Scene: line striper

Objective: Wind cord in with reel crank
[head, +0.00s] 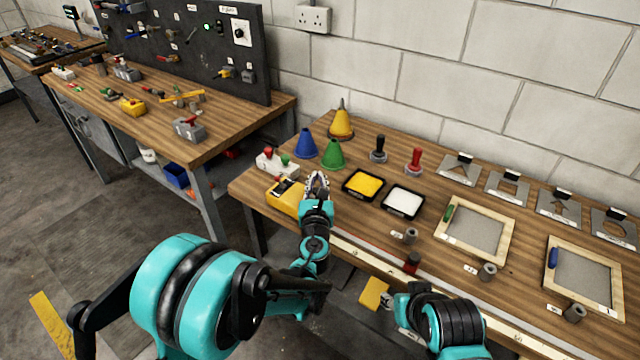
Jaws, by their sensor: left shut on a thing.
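The yellow reel body (285,198) lies at the left end of the near bench, with a dark part on its top. My left gripper (317,182) is at its right side, shut on a small part there that I take to be the crank. The fingers hide most of the crank, and I cannot make out any cord.
Blue (305,145) and green (333,155) cones stand behind the gripper. A yellow pad (364,185) and a white pad (403,202) lie to its right.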

